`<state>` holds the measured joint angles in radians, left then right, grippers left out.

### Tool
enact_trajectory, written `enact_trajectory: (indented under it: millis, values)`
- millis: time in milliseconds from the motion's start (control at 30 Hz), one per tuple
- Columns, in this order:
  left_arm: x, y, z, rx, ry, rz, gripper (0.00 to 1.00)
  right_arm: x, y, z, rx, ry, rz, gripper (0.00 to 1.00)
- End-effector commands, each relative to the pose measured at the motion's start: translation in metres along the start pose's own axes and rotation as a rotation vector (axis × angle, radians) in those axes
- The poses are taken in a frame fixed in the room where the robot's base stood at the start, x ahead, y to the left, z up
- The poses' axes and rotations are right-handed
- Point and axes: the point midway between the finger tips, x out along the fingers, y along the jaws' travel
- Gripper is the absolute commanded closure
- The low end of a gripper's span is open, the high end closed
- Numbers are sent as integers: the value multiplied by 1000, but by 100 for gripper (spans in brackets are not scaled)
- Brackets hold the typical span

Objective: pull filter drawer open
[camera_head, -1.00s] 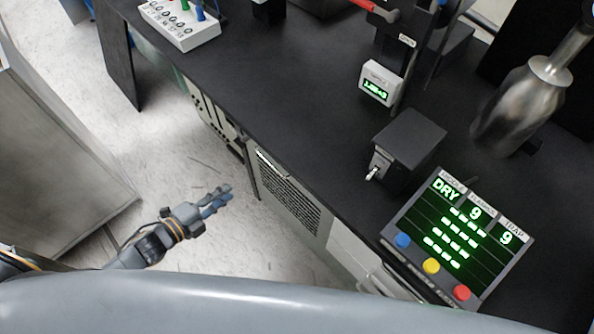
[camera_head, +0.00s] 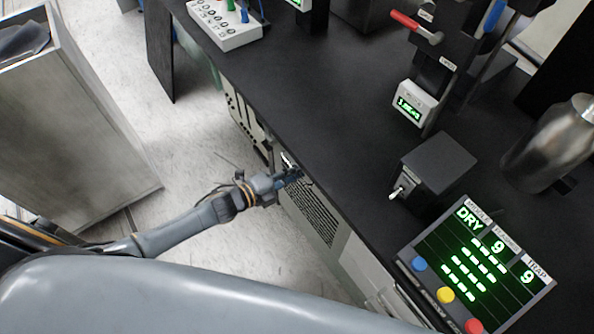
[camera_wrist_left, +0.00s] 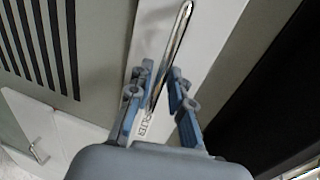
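The filter drawer (camera_wrist_left: 205,55) is a pale front panel under the bench, with a shiny metal bar handle (camera_wrist_left: 178,38) and a label, partly covered, ending in "TER". In the head view its front is mostly hidden by my gripper and the bench edge. My left gripper (camera_wrist_left: 158,92) is open, its blue-grey fingers on either side of the handle's lower part; I cannot tell whether they touch it. In the head view my left gripper (camera_head: 290,176) is at the cabinet front, just below the bench edge. My right gripper is not in view.
The black bench top (camera_head: 330,130) overhangs the cabinet. A slotted vent panel (camera_head: 312,215) is beside the drawer. A control panel (camera_head: 478,262), a switch box (camera_head: 437,165) and a metal flask (camera_head: 550,148) stand on the bench. A grey bin (camera_head: 85,130) stands left; open floor lies between.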

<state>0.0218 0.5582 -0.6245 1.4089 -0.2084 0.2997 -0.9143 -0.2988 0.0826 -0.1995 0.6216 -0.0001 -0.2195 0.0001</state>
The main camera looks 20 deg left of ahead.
Motion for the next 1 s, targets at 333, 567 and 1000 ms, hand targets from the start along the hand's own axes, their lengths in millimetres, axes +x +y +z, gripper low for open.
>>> enact_trajectory:
  millis: [333,567,1000]
  values:
    - [7,0,0,0,0,1,81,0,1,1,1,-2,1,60]
    - [6,0,0,0,0,1,100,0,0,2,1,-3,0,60]
    - [-8,3,0,-1,0,4,100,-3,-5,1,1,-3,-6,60]
